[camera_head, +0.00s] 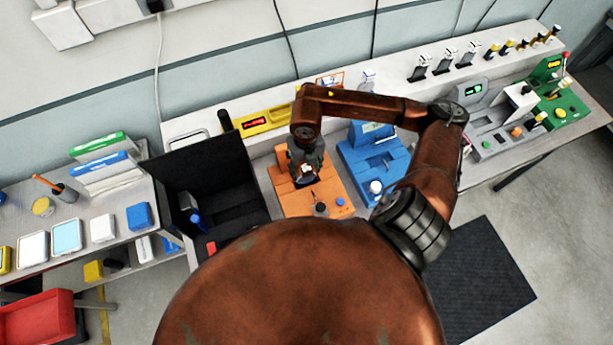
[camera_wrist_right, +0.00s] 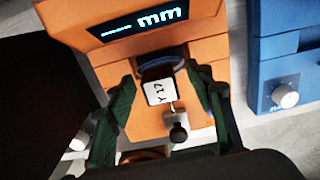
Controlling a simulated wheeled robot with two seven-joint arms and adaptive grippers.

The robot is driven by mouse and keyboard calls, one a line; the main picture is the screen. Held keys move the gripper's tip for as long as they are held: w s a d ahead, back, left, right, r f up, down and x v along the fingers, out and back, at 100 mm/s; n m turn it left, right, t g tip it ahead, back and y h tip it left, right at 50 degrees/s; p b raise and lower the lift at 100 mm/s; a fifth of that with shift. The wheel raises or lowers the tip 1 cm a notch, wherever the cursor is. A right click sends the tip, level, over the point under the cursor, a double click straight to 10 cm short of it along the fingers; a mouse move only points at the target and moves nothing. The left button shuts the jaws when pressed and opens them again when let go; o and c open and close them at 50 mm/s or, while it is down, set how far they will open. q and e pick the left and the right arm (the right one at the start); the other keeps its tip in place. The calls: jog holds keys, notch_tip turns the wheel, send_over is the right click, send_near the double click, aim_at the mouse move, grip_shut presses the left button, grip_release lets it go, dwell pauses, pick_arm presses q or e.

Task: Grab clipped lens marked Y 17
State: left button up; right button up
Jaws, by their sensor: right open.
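The clipped lens marked Y 17 (camera_wrist_right: 159,92) shows in the right wrist view as a small white tag with dark lettering, with a dark rounded part behind it. It sits at the orange device (camera_wrist_right: 185,28), which has a lit display reading "mm". My right gripper (camera_wrist_right: 161,78) is open, with one green finger on each side of the lens; I cannot tell whether they touch it. In the head view my right gripper (camera_head: 306,170) is over the orange device (camera_head: 327,193), and a small white patch shows between its fingers. My left gripper is not in view.
A blue device (camera_head: 358,160) stands right of the orange one. A black open-fronted booth (camera_head: 205,160) stands to the left. A yellow device (camera_head: 268,119) lies behind. A small dark knob (camera_wrist_right: 179,133) sits just below the lens in the wrist view.

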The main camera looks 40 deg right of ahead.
jog(key=shift+s, duration=0.1)
grip_shut()
dwell(0.4)
jog(key=shift+r, duration=0.1)
